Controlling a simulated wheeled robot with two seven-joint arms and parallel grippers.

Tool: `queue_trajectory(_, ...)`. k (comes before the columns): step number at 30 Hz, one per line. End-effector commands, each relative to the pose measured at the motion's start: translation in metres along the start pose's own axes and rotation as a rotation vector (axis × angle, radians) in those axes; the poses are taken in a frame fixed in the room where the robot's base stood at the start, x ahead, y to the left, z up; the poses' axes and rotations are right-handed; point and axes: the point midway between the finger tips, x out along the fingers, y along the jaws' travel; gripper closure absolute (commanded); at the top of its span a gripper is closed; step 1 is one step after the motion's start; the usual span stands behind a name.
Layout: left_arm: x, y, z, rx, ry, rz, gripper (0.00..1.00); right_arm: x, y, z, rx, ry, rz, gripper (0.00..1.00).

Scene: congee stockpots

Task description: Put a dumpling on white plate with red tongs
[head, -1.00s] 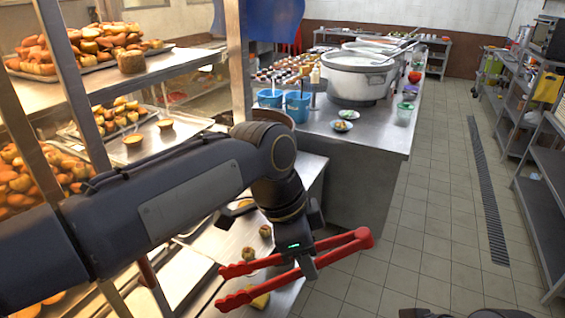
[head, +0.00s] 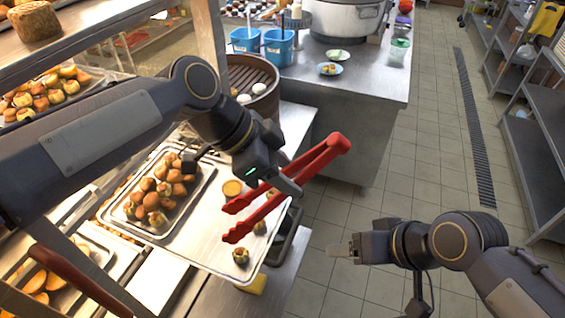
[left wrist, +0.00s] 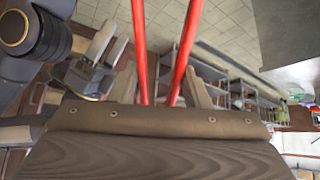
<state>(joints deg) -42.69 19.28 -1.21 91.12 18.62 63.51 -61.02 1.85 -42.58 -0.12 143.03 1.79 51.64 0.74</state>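My left gripper (head: 287,184) is shut on the red tongs (head: 318,160), which also show as two red arms in the left wrist view (left wrist: 140,50). The tongs' two tips are apart and empty, pointing left above the metal counter tray. Round white dumplings or buns (head: 258,89) sit in a bamboo steamer (head: 268,108), beyond the tongs and partly hidden by my left arm. A small white plate (head: 330,70) with food lies on the far steel counter, with another plate (head: 338,56) behind it. My right gripper (head: 340,248) is empty over the floor; its fingers look apart in the left wrist view (left wrist: 108,48).
Blue buckets (head: 279,48) and a large pot (head: 345,18) stand on the far counter. Shelves (head: 535,150) line the right; the floor between is clear.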

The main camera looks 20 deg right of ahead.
Motion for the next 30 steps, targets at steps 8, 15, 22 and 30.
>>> queue_trajectory(8, 0.011, 0.016, 0.013, 0.139, -0.022, 0.109, 0.60, -0.004, -0.002, -0.002, 0.000, 0.000, 0.000, 0.33)
queue_trajectory(15, 0.020, 0.038, 0.024, 0.315, -0.018, 0.231, 0.60, -0.005, -0.003, -0.003, 0.000, 0.000, 0.000, 0.33)
queue_trajectory(22, 0.020, 0.038, 0.024, 0.321, -0.018, 0.233, 0.60, -0.005, -0.002, -0.003, 0.000, 0.000, 0.000, 0.33)
queue_trajectory(30, 0.025, 0.038, 0.028, 0.320, -0.019, 0.232, 0.60, -0.002, -0.001, -0.001, 0.000, 0.000, 0.000, 0.33)
